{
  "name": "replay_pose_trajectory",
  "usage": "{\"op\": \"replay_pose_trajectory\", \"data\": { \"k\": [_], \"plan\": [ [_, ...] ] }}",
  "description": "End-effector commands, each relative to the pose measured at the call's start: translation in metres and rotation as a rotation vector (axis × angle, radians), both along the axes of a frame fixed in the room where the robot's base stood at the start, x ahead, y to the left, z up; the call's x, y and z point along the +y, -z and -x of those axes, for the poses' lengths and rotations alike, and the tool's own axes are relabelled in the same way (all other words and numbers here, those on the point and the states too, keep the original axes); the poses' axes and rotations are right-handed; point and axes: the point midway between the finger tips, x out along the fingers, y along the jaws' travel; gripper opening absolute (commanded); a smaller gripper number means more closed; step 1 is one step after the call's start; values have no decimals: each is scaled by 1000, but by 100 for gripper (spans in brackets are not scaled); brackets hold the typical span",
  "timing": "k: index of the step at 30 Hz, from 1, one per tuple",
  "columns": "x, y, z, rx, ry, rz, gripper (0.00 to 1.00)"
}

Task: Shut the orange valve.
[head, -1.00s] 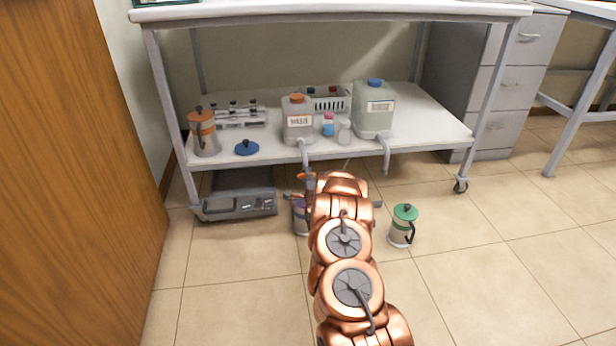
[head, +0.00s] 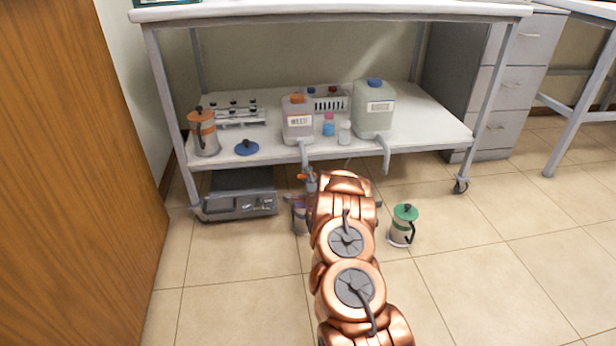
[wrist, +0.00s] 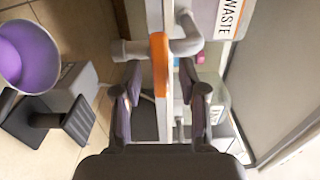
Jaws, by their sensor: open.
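The orange valve handle (wrist: 160,65) stands upright in the wrist view, on the grey pipe (wrist: 135,50) of the waste container. In the head view the orange valve (head: 302,177) shows as a small bit left of my wrist, below the shelf edge. The waste container (head: 297,122) with an orange cap stands on the lower shelf; its label also shows in the wrist view (wrist: 230,17). My gripper (wrist: 161,95) is open, one finger on each side of the handle in the picture. I cannot tell whether either finger touches it. My arm hides the gripper in the head view.
A purple-lined can (wrist: 25,55) stands on the floor below. A second container (head: 374,112) with a blue cap and its own pipe stands right of the waste one. A green-lidded can (head: 403,225) is on the floor to the right. A cabinet door (head: 75,180) bounds the left.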

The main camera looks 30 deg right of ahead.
Motion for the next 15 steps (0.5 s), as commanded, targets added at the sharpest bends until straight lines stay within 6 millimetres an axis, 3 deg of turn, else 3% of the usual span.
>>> {"op": "replay_pose_trajectory", "data": {
  "k": [15],
  "plan": [
    [22, 1, 54, 3, 2, -4, 42]
  ]
}}
